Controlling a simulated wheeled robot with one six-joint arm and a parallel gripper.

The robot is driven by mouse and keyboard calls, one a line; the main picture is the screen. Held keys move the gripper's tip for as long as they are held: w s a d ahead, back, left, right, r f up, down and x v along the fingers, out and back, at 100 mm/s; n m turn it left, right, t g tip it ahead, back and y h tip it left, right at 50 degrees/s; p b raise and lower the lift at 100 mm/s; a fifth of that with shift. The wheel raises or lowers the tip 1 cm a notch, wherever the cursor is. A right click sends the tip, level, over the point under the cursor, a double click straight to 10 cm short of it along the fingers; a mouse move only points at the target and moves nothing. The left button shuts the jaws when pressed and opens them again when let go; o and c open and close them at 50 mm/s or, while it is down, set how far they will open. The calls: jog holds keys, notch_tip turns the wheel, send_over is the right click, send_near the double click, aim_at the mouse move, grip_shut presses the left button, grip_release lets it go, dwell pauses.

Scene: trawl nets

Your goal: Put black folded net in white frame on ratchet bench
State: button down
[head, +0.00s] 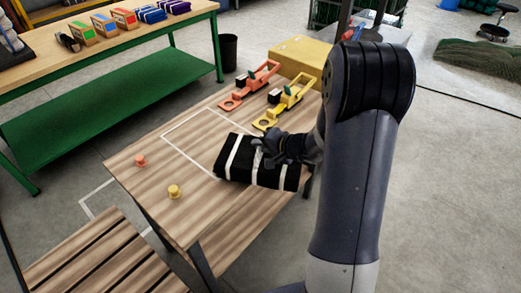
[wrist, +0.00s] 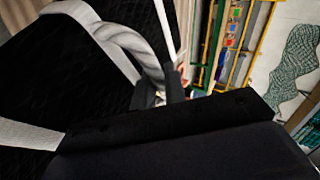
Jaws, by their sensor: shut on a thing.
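The black folded net (head: 240,162), a flat bundle with white straps, is at the right part of the wooden bench (head: 150,190). My gripper (head: 268,152) is shut on it from above, near its top middle. In the wrist view the net (wrist: 80,75) fills the left side, and a white strap loop lies close to the fingers. The white frame (head: 180,134) is a thin outline on the bench top. The net covers its near right part. I cannot tell whether the net touches the bench or hangs just above it.
An orange ratchet (head: 250,85) and a yellow ratchet (head: 288,103) lie at the bench's back. An orange knob (head: 140,161) and a yellow knob (head: 174,191) stand at the left front. A yellow box (head: 300,58) is behind. A green-legged table (head: 110,90) holds several bundles.

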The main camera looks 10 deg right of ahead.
jog(key=shift+w+f, duration=0.1)
jog(key=shift+f, duration=0.8)
jog(key=shift+f+b, duration=0.15)
jog(key=shift+b, duration=0.15)
jog(key=c, duration=1.5)
grip_release()
jog(key=shift+o, duration=0.2)
jog(key=shift+p, duration=0.3)
jog(key=b+v, duration=0.1)
jog(key=v, duration=1.1)
jog(key=shift+o, duration=0.5)
jog(key=o, duration=1.4)
jog(key=shift+c, duration=0.2)
